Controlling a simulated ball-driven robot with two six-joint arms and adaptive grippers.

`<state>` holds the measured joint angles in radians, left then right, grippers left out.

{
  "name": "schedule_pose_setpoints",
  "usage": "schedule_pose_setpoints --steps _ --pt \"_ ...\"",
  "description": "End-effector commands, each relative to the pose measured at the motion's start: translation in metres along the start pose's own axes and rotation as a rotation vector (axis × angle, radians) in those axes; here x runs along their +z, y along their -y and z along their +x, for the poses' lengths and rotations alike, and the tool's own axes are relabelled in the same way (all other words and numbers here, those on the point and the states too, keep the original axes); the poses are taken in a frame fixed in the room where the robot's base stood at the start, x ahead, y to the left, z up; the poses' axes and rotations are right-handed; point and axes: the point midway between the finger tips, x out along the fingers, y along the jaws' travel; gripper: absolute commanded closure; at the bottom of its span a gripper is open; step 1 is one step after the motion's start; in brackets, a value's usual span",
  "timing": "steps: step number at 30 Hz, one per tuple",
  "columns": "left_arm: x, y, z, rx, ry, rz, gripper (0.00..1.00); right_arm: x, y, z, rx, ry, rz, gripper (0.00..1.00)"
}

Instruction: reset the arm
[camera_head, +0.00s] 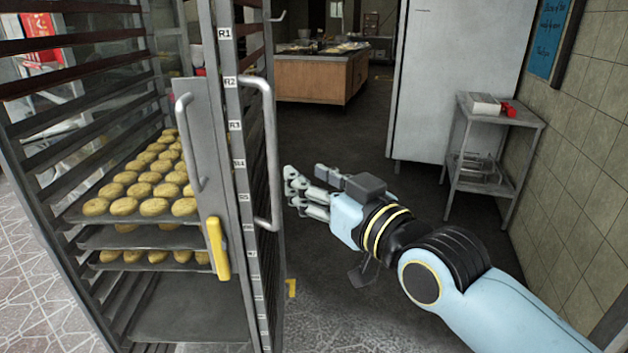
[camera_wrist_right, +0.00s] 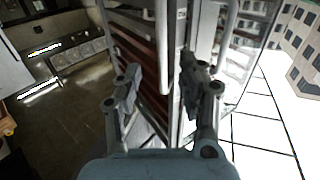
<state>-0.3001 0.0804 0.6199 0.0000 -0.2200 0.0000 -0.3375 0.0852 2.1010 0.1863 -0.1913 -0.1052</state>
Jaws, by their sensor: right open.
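My right arm reaches in from the lower right in the head view. My right gripper (camera_head: 306,186) is open and holds nothing. It is just to the right of the tall metal rack (camera_head: 256,120) and its vertical handle, with a small gap seeming to lie between. In the right wrist view the two fingers of the right gripper (camera_wrist_right: 160,95) are spread, with the rack's frame and handle (camera_wrist_right: 168,45) beyond them. My left gripper does not show in either view.
Trays of round buns (camera_head: 150,180) sit in the rack at the left. A yellow latch handle (camera_head: 218,248) is on its side. A small metal table (camera_head: 485,155) stands by the tiled wall at right. A wooden counter (camera_head: 318,80) is at the back. Dark floor between is clear.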

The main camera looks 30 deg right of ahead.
Motion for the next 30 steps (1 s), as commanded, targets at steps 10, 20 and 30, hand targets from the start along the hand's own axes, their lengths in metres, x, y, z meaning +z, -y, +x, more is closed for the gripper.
schedule_pose_setpoints --steps 10,20,30 --pt "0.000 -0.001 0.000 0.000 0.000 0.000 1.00 0.000 0.000 -0.005 0.000 -0.001 0.001 0.60" --pt "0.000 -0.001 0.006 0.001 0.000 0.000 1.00 0.005 0.000 -0.004 0.000 -0.003 0.001 0.60" --pt "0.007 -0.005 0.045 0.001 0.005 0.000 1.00 0.226 -0.015 -0.018 0.031 0.344 -0.009 0.60"
